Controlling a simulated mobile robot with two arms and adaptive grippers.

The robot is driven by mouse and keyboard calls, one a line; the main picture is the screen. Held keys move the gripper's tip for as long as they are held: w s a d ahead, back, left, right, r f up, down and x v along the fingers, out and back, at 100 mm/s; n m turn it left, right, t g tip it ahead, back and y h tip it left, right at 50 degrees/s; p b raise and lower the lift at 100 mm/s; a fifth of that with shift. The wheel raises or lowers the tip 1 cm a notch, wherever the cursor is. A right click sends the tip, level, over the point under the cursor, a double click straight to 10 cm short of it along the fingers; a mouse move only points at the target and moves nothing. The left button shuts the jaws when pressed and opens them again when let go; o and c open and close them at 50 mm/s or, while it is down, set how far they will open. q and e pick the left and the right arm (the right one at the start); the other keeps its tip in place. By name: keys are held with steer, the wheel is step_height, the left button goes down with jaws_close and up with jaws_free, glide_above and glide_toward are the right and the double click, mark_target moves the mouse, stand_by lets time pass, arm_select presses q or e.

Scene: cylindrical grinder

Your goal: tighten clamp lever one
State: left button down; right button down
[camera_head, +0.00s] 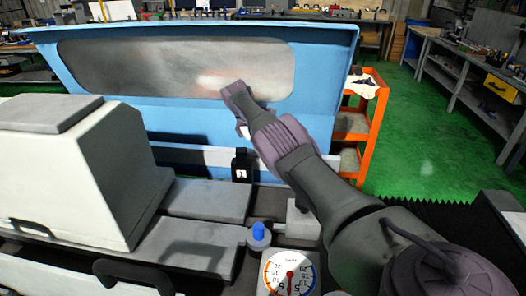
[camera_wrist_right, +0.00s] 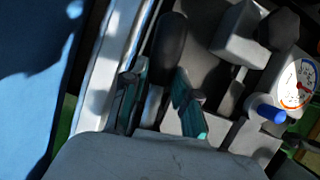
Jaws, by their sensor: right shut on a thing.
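The clamp lever, a black rounded handle (camera_wrist_right: 172,42) on a metal shaft, shows in the right wrist view. It runs down between the two teal finger pads of my right gripper (camera_wrist_right: 160,100), which is shut on it. In the head view my right arm reaches in from the lower right, and its gripper (camera_head: 242,128) is over the machine's rail. A black block with a white number label (camera_head: 241,166) stands just below the gripper. The lever itself is hard to make out in the head view. My left gripper is not in view.
A gauge dial (camera_head: 290,274) and a blue knob (camera_head: 258,231) are at the front. A blue machine guard with a window (camera_head: 170,68) rises behind. A pale grey housing (camera_head: 70,165) fills the left. An orange cart (camera_head: 352,122) stands behind the arm.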

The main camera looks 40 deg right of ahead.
steer(key=shift+s+a+m+y, duration=0.3)
steer(key=shift+s+a+m, duration=0.05)
steer(key=shift+m, duration=0.45)
steer(key=shift+f, duration=0.1)
steer(key=c, duration=0.9)
jaws_free()
steer(key=shift+r, duration=0.2)
steer(key=shift+r, duration=0.3)
step_height(320, 180, up, 9)
steer(key=shift+r, duration=0.1)
